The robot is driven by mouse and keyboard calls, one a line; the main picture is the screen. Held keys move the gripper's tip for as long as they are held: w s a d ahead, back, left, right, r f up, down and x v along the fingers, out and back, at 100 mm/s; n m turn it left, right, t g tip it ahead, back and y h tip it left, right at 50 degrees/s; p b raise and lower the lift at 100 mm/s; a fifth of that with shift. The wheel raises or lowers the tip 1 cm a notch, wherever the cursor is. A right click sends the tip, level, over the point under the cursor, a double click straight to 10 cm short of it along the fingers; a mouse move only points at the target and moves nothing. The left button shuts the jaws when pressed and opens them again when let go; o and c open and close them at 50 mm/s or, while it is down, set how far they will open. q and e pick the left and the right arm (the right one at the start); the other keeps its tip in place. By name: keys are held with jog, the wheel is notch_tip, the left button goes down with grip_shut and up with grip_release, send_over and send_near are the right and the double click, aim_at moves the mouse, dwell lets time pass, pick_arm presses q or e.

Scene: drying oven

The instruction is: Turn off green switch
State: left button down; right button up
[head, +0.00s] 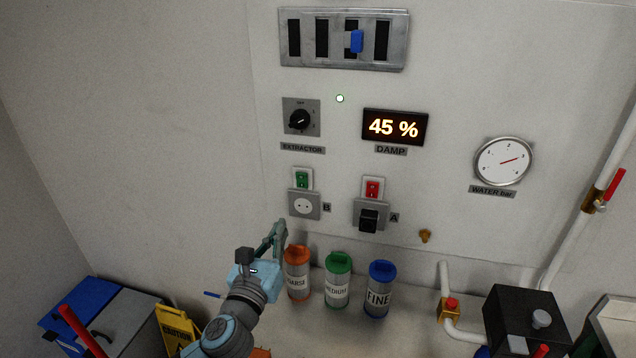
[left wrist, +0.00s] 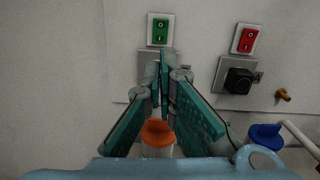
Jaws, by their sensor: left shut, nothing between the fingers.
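The green switch (head: 303,179) is a green rocker in a white plate on the wall, above the white socket marked B. It also shows in the left wrist view (left wrist: 160,30), at the top, just beyond my fingertips. My left gripper (head: 281,228) is shut and empty. In the head view it is below and to the left of the switch, near the orange-lidded jar. In the left wrist view its fingertips (left wrist: 165,58) overlap the socket plate just under the switch; I cannot tell whether they touch the wall. My right gripper is not in view.
A red switch (head: 373,188) sits to the right, above socket A with a black plug (head: 369,219). Jars with orange (head: 298,254), green (head: 339,263) and blue (head: 382,271) lids stand on the counter below. The wall left of the switch is clear.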

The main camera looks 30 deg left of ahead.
pick_arm(q)
jog(key=w+m, duration=0.1)
jog(key=w, duration=0.2)
jog(key=p, duration=0.1)
send_near(303, 178)
jog(key=w, duration=0.3)
jog(key=w+a, duration=0.2)
jog(key=shift+w+r+t, duration=0.15)
jog(key=shift+r+t, duration=0.15)
jog(key=shift+r, duration=0.05)
jog(key=shift+w+a, duration=0.15)
jog(key=shift+w, duration=0.2)
jog(key=shift+w+f, duration=0.1)
jog(key=shift+w, duration=0.25)
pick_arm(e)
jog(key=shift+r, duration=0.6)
